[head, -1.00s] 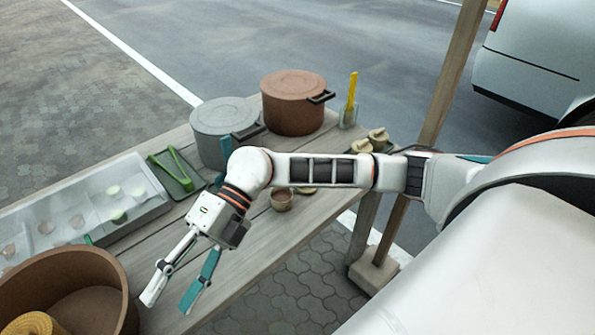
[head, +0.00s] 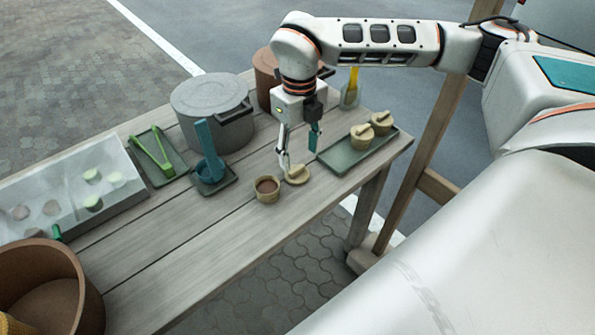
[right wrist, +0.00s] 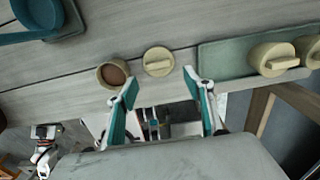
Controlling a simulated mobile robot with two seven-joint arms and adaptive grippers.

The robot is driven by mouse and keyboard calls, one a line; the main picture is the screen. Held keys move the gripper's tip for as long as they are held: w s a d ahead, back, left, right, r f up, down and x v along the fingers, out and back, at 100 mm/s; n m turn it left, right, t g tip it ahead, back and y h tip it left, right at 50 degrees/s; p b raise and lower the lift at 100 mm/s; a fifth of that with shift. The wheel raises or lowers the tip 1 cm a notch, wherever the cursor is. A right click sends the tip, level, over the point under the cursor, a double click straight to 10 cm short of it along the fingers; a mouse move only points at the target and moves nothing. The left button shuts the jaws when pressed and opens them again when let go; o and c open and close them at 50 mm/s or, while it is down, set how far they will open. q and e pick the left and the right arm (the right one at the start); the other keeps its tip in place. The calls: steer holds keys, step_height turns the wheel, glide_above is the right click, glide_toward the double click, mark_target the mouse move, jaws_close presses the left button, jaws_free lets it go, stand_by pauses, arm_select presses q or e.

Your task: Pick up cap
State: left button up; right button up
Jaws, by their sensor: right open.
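The cap (head: 297,175) is a small round beige lid with a raised bar handle, lying flat on the wooden table. It also shows in the right wrist view (right wrist: 158,62), just beyond the fingertips and between their lines. My right gripper (head: 298,146) is open and empty above the cap, fingers pointing down; in the right wrist view its two fingers (right wrist: 160,76) are spread wide. A small open cup with brown contents (head: 267,188) stands left of the cap, close to it.
A green tray (head: 345,160) with two lidded beige cups (head: 361,136) lies right of the cap. A blue ladle (head: 207,150) on a holder, a grey pot (head: 212,105) and a brown pot (head: 262,75) stand behind.

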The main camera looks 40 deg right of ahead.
mark_target(298, 170)
step_height(298, 170, down, 6)
steer(key=shift+w+a+r+b, duration=0.1)
steer(key=shift+w+b, duration=0.05)
steer(key=shift+b, duration=0.4)
steer(key=shift+r, duration=0.1)
steer(key=c, duration=0.8)
